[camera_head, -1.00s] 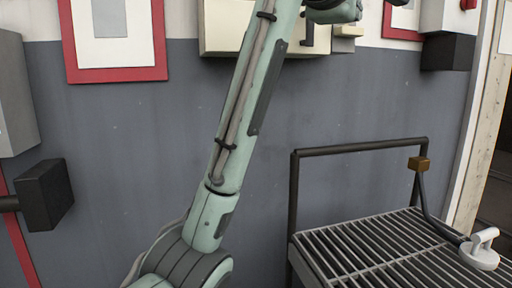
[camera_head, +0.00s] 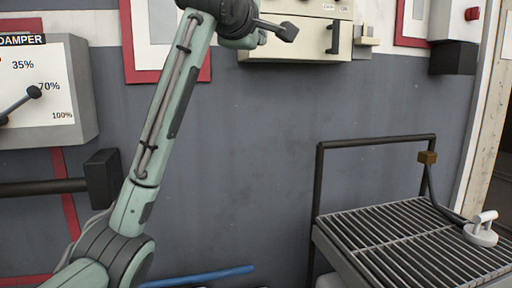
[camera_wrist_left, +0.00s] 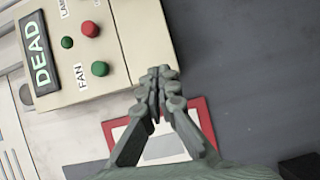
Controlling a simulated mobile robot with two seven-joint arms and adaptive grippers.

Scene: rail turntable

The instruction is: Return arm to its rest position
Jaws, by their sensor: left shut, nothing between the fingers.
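My left arm (camera_head: 165,110) is pale green and rises from the lower left of the head view to the top, in front of the grey wall. Its fingers cannot be made out clearly in the head view. In the left wrist view my left gripper (camera_wrist_left: 165,92) has its fingers together, shut and empty. The gripper shows in front of a cream control box (camera_wrist_left: 128,58) with a "DEAD" label, a "FAN" label and red and green buttons. I cannot tell the gap between them. My right gripper is not in view.
A damper box (camera_head: 45,125) with a lever is on the left wall, and a black block (camera_head: 103,178) is below it. A cream box (camera_head: 300,48) with a handle is at the top. A slatted metal stand (camera_head: 336,270) is at the right. A blue bar (camera_head: 205,276) lies low.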

